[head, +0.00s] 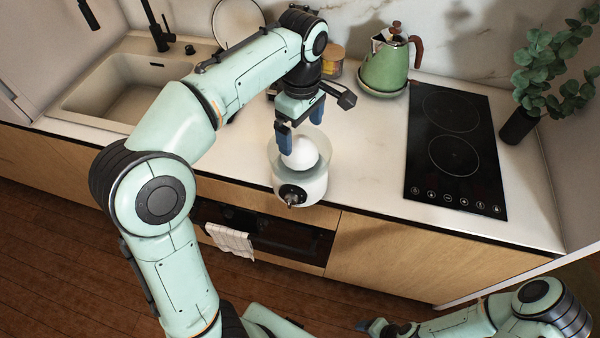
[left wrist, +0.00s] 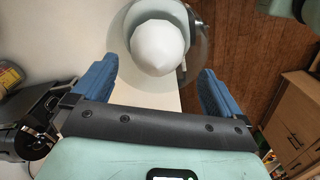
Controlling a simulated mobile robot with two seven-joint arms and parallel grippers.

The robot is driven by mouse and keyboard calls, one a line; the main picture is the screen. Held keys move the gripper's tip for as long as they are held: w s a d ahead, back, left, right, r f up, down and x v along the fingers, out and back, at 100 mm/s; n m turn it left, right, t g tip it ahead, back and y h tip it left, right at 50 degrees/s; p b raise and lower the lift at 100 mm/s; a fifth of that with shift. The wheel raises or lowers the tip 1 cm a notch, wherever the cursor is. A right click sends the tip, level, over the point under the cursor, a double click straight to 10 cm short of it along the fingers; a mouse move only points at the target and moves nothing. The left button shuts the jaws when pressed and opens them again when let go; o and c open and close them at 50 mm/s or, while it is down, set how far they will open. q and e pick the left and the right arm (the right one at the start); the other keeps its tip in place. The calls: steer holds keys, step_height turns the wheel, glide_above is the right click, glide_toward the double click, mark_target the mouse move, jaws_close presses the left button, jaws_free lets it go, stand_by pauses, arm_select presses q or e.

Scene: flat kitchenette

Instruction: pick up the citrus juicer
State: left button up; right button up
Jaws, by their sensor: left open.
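The citrus juicer (head: 300,186) is a white, rounded appliance with a clear bowl, a pale cone and a dark front knob. It stands upright at the counter's front edge. My left gripper (head: 301,128) is open over it, with blue fingers pointing down at the cone. Contact is not clear in the head view. In the left wrist view, the juicer (left wrist: 158,48) shows beyond and between the two spread fingers (left wrist: 158,72), and nothing is clasped. My right gripper (head: 378,327) shows only partly at the bottom of the head view, low and away from the juicer; its jaw opening is unclear.
A sink (head: 125,95) is at left. A yellow tin (head: 332,58) stands behind my gripper. Counter between juicer and cooktop is clear.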

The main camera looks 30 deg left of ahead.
mark_target(300, 139)
arm_select(q)
step_height(300, 139, down, 3)
steer(key=shift+s+r, duration=0.1)
steer(key=shift+s, duration=0.05)
steer(key=shift+w+a+f, duration=0.1)
steer(key=shift+w+f, duration=0.1)
steer(key=shift+f, duration=0.3)
step_height(300, 139, down, 5)
steer(key=shift+w+a+r+b, duration=0.1)
steer(key=shift+a+b, duration=0.05)
steer(key=shift+b, duration=0.35)
steer(key=c, duration=1.2)
steer(key=shift+w+r, duration=0.1)
steer(key=shift+r, duration=0.05)
steer(key=c, duration=0.5)
